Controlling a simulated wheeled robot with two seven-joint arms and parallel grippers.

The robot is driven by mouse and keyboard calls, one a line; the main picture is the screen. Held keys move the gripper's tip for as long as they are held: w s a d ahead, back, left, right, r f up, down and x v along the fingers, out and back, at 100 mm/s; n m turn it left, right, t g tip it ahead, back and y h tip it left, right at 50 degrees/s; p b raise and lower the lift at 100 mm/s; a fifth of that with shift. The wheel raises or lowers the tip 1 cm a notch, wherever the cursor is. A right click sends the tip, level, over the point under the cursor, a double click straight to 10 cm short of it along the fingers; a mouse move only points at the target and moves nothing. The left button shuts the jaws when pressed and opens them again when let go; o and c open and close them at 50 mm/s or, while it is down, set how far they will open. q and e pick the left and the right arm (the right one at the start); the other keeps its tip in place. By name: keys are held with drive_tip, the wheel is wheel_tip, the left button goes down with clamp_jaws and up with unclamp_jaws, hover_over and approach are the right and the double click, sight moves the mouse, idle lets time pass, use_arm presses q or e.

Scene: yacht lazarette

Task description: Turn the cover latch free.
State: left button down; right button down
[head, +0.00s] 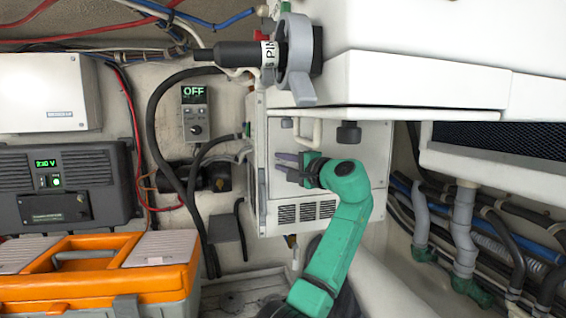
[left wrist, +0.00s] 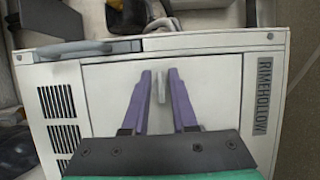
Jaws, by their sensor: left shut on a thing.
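The cover is a pale, flat panel (left wrist: 215,80) on the front of a white box marked RIMEHOLLOW. The box (head: 350,145) also shows in the head view, below a white overhanging housing. The cover latch (left wrist: 159,86) is a small light-grey tab near the panel's upper middle, upright in the left wrist view. My left gripper (head: 286,165) reaches the front of the box from below right in the head view. The latch is not clearly visible in the head view. My right gripper is not in view.
A grey lever (head: 297,55) and the white housing (head: 410,80) overhang the box. A pale pipe handle (head: 307,130) is close above my gripper. An orange toolbox (head: 110,265) stands at lower left. Pipes and hoses (head: 465,225) run along the right.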

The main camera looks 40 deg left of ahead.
use_arm(q)
drive_tip(key=shift+r, duration=0.1)
drive_tip(key=c, duration=0.9)
unclamp_jaws()
drive_tip(key=shift+c, duration=0.2)
drive_tip(key=shift+o, duration=1)
drive_tip(key=shift+w, duration=0.15)
drive_tip(key=shift+d+f, duration=0.2)
drive_tip(key=b+v, duration=0.5)
drive_tip(key=v, duration=0.9)
drive_tip(key=shift+r+b, duration=0.15)
drive_tip(key=shift+b, duration=0.25)
